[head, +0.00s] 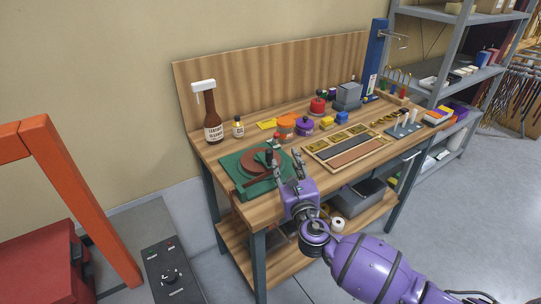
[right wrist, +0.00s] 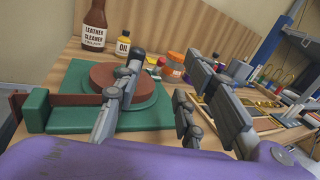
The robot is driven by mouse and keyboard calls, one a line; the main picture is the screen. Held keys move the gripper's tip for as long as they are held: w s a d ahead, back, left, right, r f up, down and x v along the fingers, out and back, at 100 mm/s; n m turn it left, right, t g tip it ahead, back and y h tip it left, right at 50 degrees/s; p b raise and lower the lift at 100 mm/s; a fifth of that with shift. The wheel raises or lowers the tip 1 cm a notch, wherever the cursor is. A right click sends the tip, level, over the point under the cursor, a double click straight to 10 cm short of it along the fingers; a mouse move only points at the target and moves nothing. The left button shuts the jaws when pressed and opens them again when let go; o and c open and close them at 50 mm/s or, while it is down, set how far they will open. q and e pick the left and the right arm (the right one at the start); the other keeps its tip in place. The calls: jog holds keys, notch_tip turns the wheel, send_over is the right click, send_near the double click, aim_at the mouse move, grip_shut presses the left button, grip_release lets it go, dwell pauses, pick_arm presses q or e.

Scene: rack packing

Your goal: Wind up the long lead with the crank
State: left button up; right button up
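A green winder base (head: 238,183) sits at the left front of the workbench, with a round brown reel (head: 252,164) on it. A dark upright crank knob (head: 269,156) stands at the reel's right side. In the right wrist view a flat brown strip, apparently the lead (right wrist: 68,99), runs left from the reel (right wrist: 105,75) past a green block. My right gripper (head: 286,158) is open just right of the knob, its fingers pointing up and away. In the right wrist view its fingers (right wrist: 168,65) are apart; the left one hides part of the reel, and contact with the knob cannot be told.
A brown cleaner bottle (head: 213,128) and a small oil bottle (head: 238,127) stand behind the winder. A wooden tray (head: 345,146) with brown strips lies right of my gripper. A red-orange frame (head: 85,205) stands at left.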

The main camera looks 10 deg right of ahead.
aim_at(270, 159)
jog(key=a, duration=0.1)
jog(key=f+y, duration=0.1)
jog(key=a, duration=0.1)
jog(key=shift+a+f+g+y, duration=0.25)
jog(key=shift+a+g+y, duration=0.05)
jog(key=shift+a+y, duration=0.1)
jog(key=shift+w, duration=0.3)
jog(key=w, duration=0.6)
jog(key=shift+a+b, duration=0.3)
jog(key=shift+a, duration=0.05)
pick_arm(q)
jog(key=shift+s+a+f, duration=0.15)
jog(key=shift+s+f, duration=0.25)
jog(key=shift+f, duration=0.2)
pick_arm(e)
jog(key=shift+w, duration=0.45)
jog(key=shift+c, duration=0.5)
grip_shut()
pick_arm(q)
jog(key=shift+s+a+f, duration=0.15)
jog(key=shift+s+a, duration=0.2)
jog(key=shift+s, duration=0.15)
